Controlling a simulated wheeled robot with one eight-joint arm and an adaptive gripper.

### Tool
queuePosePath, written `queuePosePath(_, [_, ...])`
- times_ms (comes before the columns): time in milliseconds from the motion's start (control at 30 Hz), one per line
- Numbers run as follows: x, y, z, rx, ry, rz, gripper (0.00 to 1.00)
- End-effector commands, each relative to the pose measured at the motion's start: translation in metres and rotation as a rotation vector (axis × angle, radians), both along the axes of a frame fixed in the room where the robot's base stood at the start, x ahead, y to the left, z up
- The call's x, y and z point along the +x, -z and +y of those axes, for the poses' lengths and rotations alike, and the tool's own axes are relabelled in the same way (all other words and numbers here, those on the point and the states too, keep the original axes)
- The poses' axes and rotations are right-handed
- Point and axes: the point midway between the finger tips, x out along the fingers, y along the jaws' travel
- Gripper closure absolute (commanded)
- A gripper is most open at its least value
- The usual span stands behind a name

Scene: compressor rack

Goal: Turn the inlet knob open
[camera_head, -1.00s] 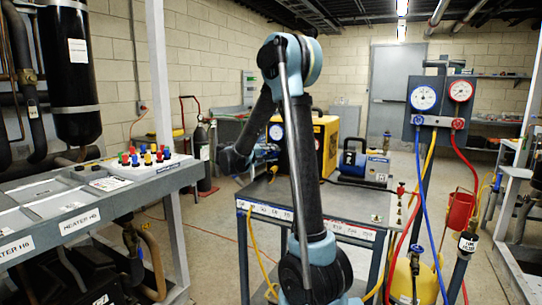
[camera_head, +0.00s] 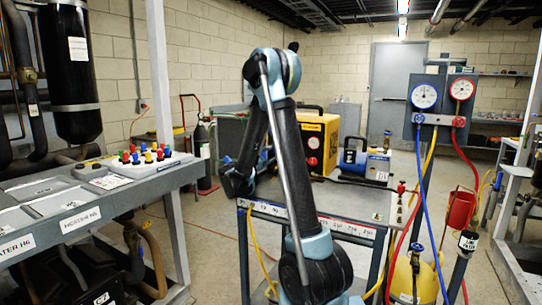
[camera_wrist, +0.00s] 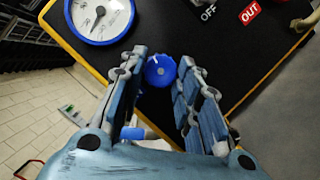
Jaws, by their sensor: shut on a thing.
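A round blue knob (camera_wrist: 160,71) with a white pointer mark sits on the black panel (camera_wrist: 200,32) of a yellow-edged unit in the wrist view. The mark points to the upper left. No inlet label can be read beside it. My gripper (camera_wrist: 166,66) is shut on the knob, one fingertip at each side. A blue-rimmed gauge (camera_wrist: 100,14) is above left of the knob. In the head view the yellow unit (camera_head: 319,143) stands on the grey cart behind my arm, which hides part of it and the knob.
A red OUT label (camera_wrist: 250,12) and an OFF mark (camera_wrist: 209,13) are at the panel's upper right. A blue motor-like unit (camera_head: 364,163) stands right of the yellow unit on the cart (camera_head: 350,205). A bench with coloured knobs (camera_head: 152,155) is at left.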

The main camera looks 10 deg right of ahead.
Motion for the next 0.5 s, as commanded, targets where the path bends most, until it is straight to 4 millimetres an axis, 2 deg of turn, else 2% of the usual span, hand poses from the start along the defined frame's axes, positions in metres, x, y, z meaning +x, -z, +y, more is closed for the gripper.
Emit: queuePosePath(500, [-0.0021, 0.0033, -0.0028, -0.208, 0.002, 0.155, 0.93])
